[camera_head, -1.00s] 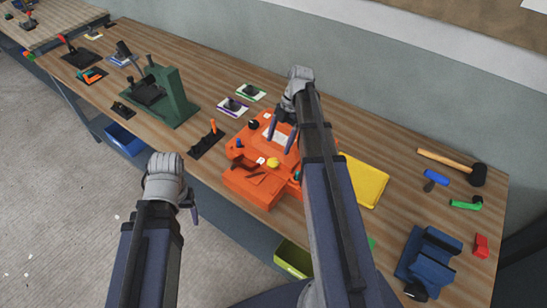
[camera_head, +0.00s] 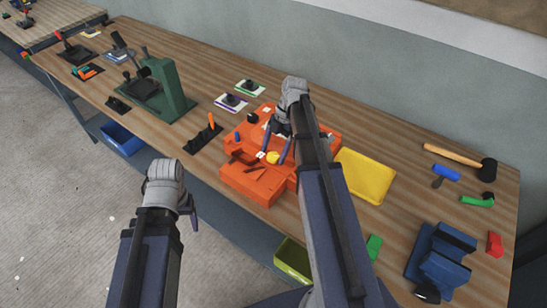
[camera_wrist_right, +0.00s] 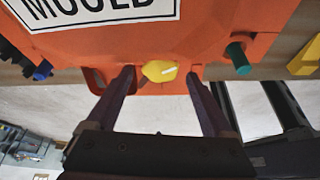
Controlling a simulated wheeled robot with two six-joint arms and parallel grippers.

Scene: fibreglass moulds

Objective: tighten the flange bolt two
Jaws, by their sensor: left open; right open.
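The orange mould (camera_head: 245,182) sits on the bench under my right gripper. Its MOULD label shows in the right wrist view. A yellow bolt (camera_head: 273,157) is at the middle of its near flange, with a blue bolt (camera_wrist_right: 42,69) and a green bolt (camera_wrist_right: 238,58) on either side in the wrist view. My right gripper (camera_wrist_right: 160,76) is open, with one finger on each side of the yellow bolt (camera_wrist_right: 159,71) and a gap to both. My left gripper (camera_head: 187,207) is open and empty, out in front of the bench edge.
A yellow tray (camera_head: 366,178) lies right of the mould. A blue vise (camera_head: 440,262), hammer (camera_head: 488,168) and small coloured tools are further right. A green press (camera_head: 170,95) and a black holder with an orange-handled tool (camera_head: 211,121) stand left.

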